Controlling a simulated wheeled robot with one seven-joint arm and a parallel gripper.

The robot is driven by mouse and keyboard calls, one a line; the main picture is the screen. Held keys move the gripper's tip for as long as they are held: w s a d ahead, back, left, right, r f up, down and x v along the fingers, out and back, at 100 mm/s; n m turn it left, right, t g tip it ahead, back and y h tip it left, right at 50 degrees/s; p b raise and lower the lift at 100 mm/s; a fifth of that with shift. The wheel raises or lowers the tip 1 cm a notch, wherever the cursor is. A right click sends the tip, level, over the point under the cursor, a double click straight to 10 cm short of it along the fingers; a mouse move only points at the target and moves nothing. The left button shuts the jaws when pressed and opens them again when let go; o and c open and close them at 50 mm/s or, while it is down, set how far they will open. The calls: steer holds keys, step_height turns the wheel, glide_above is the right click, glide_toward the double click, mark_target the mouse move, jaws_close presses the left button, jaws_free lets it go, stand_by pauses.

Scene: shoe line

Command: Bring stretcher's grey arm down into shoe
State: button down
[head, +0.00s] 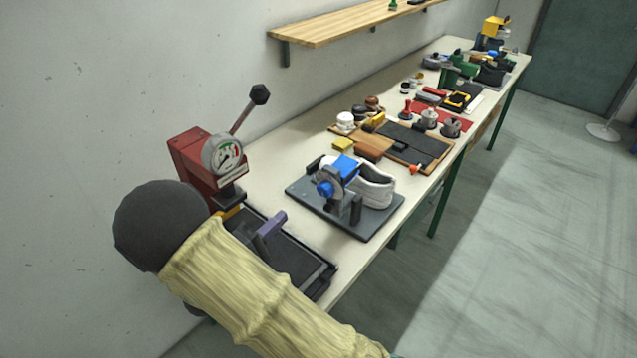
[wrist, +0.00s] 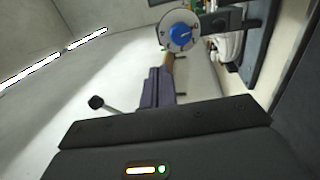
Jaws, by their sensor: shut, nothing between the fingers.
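The white shoe (head: 376,190) sits on the dark base plate (head: 345,225) of the stretcher. The stretcher (head: 330,180) stands at the shoe's near left end, with a grey disc, a blue knob and a blue block. I cannot clearly single out its grey arm. In the wrist view the disc with its blue knob (wrist: 181,32) shows at the top, and part of the white shoe (wrist: 228,40) beside it. My gripper (head: 281,217), with purple fingers, is shut and empty, short of the stretcher. Its fingers (wrist: 167,68) point towards the disc in the wrist view.
A red press (head: 190,160) with a gauge and a black-knobbed lever (head: 245,112) stands near my arm. A dark tray (head: 318,283) lies below my gripper. Boards, brushes and several tools crowd the bench (head: 290,150) farther back. A wooden shelf (head: 340,25) hangs above.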

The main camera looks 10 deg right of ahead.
mark_target(326, 173)
steer(key=p+x, duration=0.5)
steer(key=x, duration=0.8)
steer(key=shift+w+d+r+p, duration=0.1)
steer(key=shift+d+p, duration=0.1)
steer(key=shift+p, duration=0.1)
steer(key=shift+w+d, duration=0.2)
steer(key=shift+w, duration=0.05)
steer(key=shift+s, duration=0.15)
